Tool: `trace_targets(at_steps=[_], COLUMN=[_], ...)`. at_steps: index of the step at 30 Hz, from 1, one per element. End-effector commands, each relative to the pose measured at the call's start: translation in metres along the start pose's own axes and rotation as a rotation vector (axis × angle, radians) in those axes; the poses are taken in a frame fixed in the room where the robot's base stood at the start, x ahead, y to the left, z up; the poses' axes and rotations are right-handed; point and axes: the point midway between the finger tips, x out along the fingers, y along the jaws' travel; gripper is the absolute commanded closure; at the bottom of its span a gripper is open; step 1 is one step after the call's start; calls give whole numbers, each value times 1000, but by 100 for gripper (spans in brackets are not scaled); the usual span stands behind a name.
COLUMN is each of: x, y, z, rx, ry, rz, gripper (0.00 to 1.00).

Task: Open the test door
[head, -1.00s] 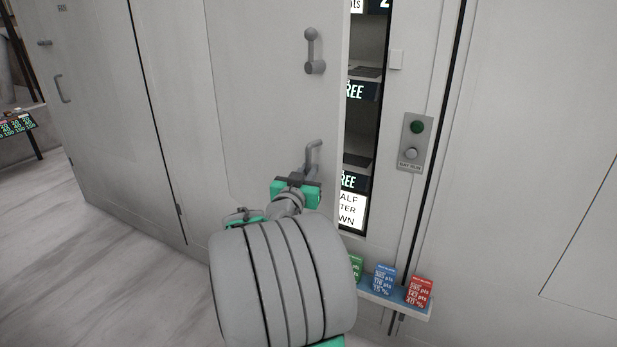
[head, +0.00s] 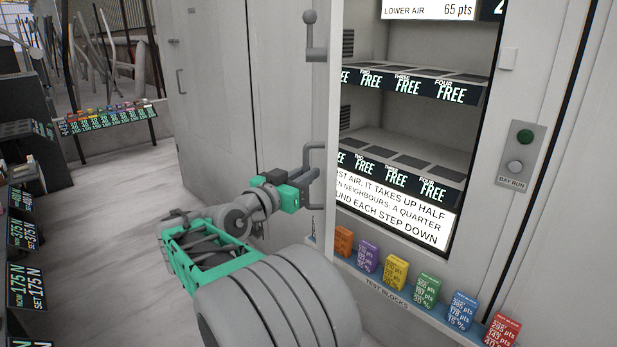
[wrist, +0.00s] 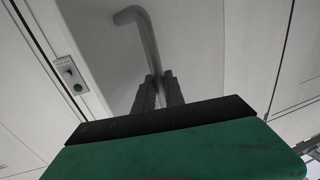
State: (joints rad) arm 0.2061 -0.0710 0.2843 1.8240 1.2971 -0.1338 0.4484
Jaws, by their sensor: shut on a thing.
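The test door (head: 290,110) is a grey panel that stands swung well out from the cabinet, seen nearly edge-on in the head view. A grey bar handle (head: 308,158) is on its outer face, with a second lever (head: 311,36) higher up. My gripper (head: 309,178) is shut on the lower handle. The wrist view shows the two dark fingers (wrist: 159,92) on either side of the handle bar (wrist: 146,38). The cabinet inside (head: 410,125) is exposed, with shelves marked FREE.
A ledge (head: 395,298) with several coloured test blocks runs below the opening. A panel with a green button (head: 522,155) is on the right. Dark signs (head: 25,235) stand at the left edge. Pale floor (head: 110,200) lies clear behind my arm.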

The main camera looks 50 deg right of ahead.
Motion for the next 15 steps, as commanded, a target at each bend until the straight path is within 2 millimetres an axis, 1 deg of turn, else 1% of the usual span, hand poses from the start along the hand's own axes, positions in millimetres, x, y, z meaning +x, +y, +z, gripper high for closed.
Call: trace_targets(at_steps=[6, 7, 14, 15], x=[0, 0, -1, -1], y=[-2, -2, -2, -2], z=[-2, -2, -1, -1], rx=[1, 2, 1, 1], ry=[2, 2, 2, 2], rz=[-6, -6, -6, -6], gripper=[100, 83, 64, 64])
